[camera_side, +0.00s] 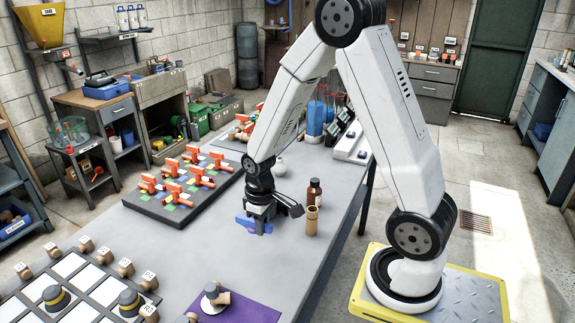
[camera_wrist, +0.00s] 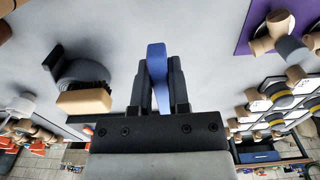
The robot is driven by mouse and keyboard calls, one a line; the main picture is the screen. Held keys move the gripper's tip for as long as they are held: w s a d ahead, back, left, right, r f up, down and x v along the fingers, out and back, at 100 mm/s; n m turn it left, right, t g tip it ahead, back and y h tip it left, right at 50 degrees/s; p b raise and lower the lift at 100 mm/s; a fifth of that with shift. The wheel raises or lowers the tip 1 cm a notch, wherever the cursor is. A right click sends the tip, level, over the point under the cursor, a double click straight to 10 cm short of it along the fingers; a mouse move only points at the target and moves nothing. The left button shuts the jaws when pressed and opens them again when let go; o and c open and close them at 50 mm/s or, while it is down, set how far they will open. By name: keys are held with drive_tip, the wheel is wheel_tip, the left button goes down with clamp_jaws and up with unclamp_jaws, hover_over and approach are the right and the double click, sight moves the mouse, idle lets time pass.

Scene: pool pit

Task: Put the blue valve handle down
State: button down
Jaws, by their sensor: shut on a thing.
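My gripper (camera_side: 262,217) is low over the grey table, at its middle. It is shut on the blue valve handle (camera_side: 244,224), which shows at the jaws in the side view. In the wrist view the blue valve handle (camera_wrist: 157,68) stands between the two dark fingers of my gripper (camera_wrist: 157,88). Part of the handle is hidden by the jaws. I cannot tell whether the handle touches the table.
A dark tray of orange-handled valves (camera_side: 180,190) lies to the left. A purple mat (camera_side: 255,307) lies at the front. Grey table (camera_side: 185,245) is bare between them.

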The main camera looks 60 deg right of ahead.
drive_tip(key=shift+f, duration=0.5)
drive_tip(key=shift+f, duration=0.15)
hover_over(264, 258)
drive_tip(key=shift+f, duration=2.05)
drive_tip(key=shift+f, duration=0.1)
drive_tip(key=shift+f, duration=1.7)
drive_tip(key=shift+f, duration=0.1)
drive_tip(key=c, duration=0.6)
unclamp_jaws()
